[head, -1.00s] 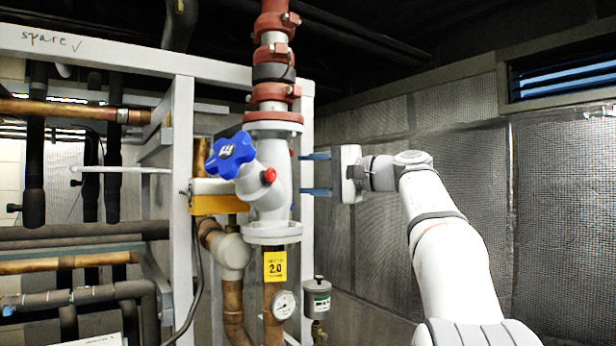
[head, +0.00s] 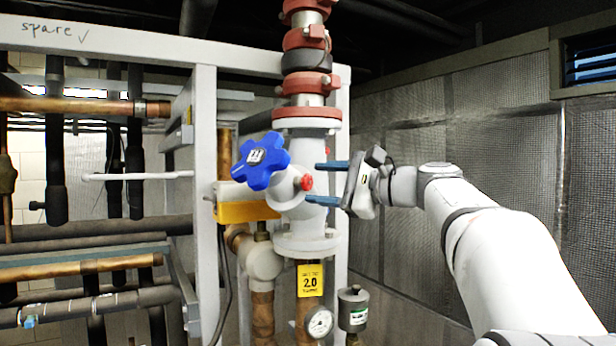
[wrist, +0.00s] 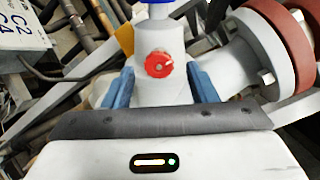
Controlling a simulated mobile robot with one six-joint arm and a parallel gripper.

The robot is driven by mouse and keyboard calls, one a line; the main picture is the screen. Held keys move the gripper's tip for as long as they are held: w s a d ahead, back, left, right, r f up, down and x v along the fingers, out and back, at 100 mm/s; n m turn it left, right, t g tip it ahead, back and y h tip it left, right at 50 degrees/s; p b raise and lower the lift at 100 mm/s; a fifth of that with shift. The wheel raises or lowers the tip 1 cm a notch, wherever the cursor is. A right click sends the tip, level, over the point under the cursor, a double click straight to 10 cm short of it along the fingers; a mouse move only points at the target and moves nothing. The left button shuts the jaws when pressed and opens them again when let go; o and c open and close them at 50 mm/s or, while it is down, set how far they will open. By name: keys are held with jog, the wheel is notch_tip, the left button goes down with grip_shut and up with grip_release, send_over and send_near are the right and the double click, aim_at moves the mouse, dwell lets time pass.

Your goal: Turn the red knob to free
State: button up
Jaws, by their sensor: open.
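The red knob (head: 307,183) is a small round cap on the side of the white valve body (head: 312,215), below and right of the large blue handwheel (head: 262,160). In the wrist view the red knob (wrist: 159,64) faces the camera, with a small pale mark on its right side. My gripper (head: 322,183) is open, its two blue fingers pointing left toward the valve. In the wrist view my gripper (wrist: 160,85) has one finger on each side of the valve body below the knob, with the knob between and beyond them. I cannot tell whether the fingers touch the valve.
Red-collared pipe (head: 307,60) rises above the valve. A yellow 2.0 tag (head: 310,281), a gauge (head: 319,323) and a grey canister (head: 353,309) sit below. A white frame post (head: 205,200) stands left. The space right of the valve holds only my arm.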

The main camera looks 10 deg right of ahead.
aim_at(310, 183)
jog(key=shift+p+x, duration=0.3)
jog(key=shift+x, duration=1.35)
jog(key=shift+s, duration=0.1)
jog(key=shift+c, duration=0.2)
